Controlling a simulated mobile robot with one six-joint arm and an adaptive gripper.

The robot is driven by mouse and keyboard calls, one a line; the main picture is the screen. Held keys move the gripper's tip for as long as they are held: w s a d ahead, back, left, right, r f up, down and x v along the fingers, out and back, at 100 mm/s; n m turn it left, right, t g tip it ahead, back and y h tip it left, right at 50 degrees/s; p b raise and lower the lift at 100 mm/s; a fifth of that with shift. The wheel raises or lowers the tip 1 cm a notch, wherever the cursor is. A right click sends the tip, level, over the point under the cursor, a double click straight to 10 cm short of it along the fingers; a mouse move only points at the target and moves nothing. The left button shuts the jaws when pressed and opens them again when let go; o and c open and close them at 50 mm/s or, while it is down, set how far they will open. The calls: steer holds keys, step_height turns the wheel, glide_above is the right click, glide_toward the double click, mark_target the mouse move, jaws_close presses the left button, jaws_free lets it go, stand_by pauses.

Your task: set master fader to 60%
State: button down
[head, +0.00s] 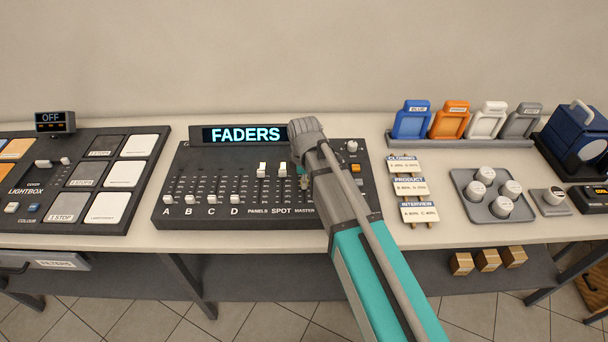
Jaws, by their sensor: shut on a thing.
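The black fader console (195,158) stands on the table, with a lit display (245,134) reading FADERS. The MASTER label (304,211) shows at the front of the rightmost fader column. My gripper (304,182) reaches down over that column and is shut on the master fader's cap, a little above mid-slot. My gripper and arm hide most of the cap and part of its scale, so its exact value cannot be read. The PANELS fader (262,169) and SPOT fader (283,168) stand well up. Faders A (168,199) to D (236,199) are at the bottom.
The SPOT cap stands close to the left of my gripper. A white knob (352,147) and small buttons lie right of my arm. A lightbox panel (80,178) is at left. Cue cards (411,187), a grey tray (467,194) and coloured holders (411,122) are at right.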

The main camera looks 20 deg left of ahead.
steer(key=c, duration=0.6)
jaws_free()
steer(key=shift+w, duration=0.15)
